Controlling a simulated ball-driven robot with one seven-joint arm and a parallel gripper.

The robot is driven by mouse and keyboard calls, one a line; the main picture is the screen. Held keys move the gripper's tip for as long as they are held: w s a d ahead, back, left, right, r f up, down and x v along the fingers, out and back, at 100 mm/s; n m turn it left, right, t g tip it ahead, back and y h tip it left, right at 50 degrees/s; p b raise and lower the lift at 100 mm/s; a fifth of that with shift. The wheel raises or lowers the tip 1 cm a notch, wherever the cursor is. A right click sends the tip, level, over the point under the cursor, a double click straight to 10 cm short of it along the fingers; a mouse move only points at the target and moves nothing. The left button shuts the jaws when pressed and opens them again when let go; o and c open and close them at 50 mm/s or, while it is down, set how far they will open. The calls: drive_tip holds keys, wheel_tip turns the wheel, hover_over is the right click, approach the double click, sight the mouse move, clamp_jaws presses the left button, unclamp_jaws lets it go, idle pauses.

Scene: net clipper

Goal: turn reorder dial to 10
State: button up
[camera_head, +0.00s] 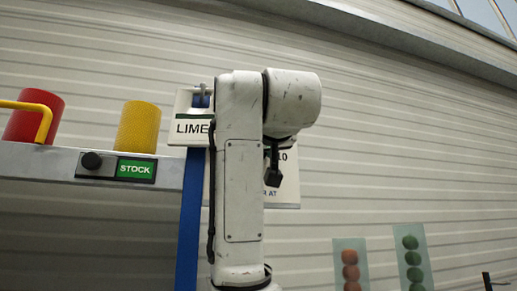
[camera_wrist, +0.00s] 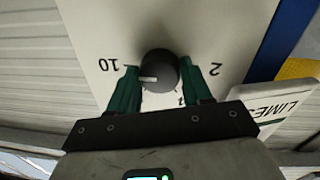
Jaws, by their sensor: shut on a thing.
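The reorder dial (camera_wrist: 158,70) is a round black knob on a white panel (camera_wrist: 200,25) in the wrist view. Its white pointer mark lies on the left side of the knob, toward the upside-down "10" and slightly below it. An upside-down "2" stands to the right, and another marking below is partly covered. My gripper (camera_wrist: 160,88) has its green fingers on either side of the knob, shut on it. In the head view the panel (camera_head: 287,190) shows behind my arm with "10" at its upper right; I cannot make out the knob there.
A sign reading "LIMES" (camera_wrist: 285,105) is close to the panel's right in the wrist view. In the head view, a blue post (camera_head: 190,215) stands left of the panel. A grey rail bears a "STOCK" switch (camera_head: 115,166), with yellow (camera_head: 138,127) and red (camera_head: 33,115) cylinders above.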

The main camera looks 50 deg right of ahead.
drive_tip(key=shift+f, duration=0.15)
drive_tip(key=o, duration=1.1)
drive_tip(key=shift+c, duration=0.2)
drive_tip(key=b+v, duration=0.2)
drive_tip(key=v, duration=0.8)
drive_tip(key=shift+s+a, duration=0.25)
drive_tip(key=shift+a, duration=0.05)
